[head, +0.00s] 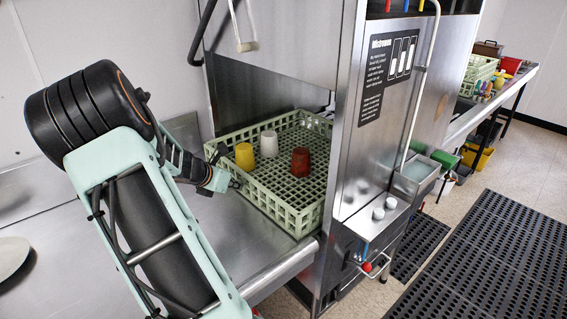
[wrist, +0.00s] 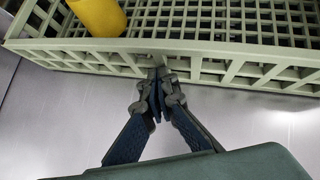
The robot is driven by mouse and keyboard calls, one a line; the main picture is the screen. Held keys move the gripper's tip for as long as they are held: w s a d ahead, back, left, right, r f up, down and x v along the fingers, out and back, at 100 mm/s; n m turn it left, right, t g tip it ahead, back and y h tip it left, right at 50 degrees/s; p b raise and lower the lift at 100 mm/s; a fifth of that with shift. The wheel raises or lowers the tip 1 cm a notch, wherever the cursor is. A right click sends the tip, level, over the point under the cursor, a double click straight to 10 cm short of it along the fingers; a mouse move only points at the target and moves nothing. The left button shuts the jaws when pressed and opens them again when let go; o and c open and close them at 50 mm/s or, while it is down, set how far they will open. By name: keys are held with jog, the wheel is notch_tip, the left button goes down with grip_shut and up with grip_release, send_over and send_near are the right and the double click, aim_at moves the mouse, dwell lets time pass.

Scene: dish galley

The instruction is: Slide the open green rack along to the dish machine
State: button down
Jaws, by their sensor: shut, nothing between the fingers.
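The open green rack (head: 300,221) stands at the mouth of the dish machine (head: 341,150), with part of it inside and its near corner out over the steel table. It holds a yellow cup (head: 245,157), a white cup (head: 269,143) and a red-brown cup (head: 300,162). My gripper (head: 231,184) is at the rack's near left side. In the wrist view my gripper (wrist: 157,85) is shut with nothing between the fingers, and its tips are at the rack's side wall (wrist: 215,50). The yellow cup (wrist: 98,14) shows above. Whether the tips press on the wall is hard to tell.
The steel table (head: 205,233) is clear between my arm and the rack, with a pale plate (head: 12,255) at far left. The far table (head: 490,100) holds another green rack (head: 479,70) and a red tub (head: 510,65). Black mats (head: 490,240) lie on the floor.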

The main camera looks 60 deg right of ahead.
jog(key=s+d+p, duration=0.1)
jog(key=d, duration=0.3)
jog(key=s+d+p, duration=0.1)
jog(key=d, duration=0.4)
jog(key=s+d+p, duration=0.2)
jog(key=d, duration=0.3)
jog(key=shift+d+r, duration=0.1)
jog(key=shift+r, duration=0.1)
jog(key=shift+d+f, duration=0.1)
jog(key=shift+f, duration=0.05)
jog(key=shift+w+a+b, duration=0.35)
jog(key=shift+a, duration=0.8)
jog(key=shift+w+a+b, duration=0.35)
jog(key=shift+a+b, duration=0.05)
jog(key=shift+a, duration=0.8)
jog(key=shift+w+a+b, duration=0.35)
jog(key=shift+a, duration=0.8)
jog(key=w+a+r+p, duration=0.1)
jog(key=a+r+p, duration=0.4)
jog(key=a+r, duration=0.1)
jog(key=shift+w+r, duration=0.25)
jog(key=shift+r, duration=0.2)
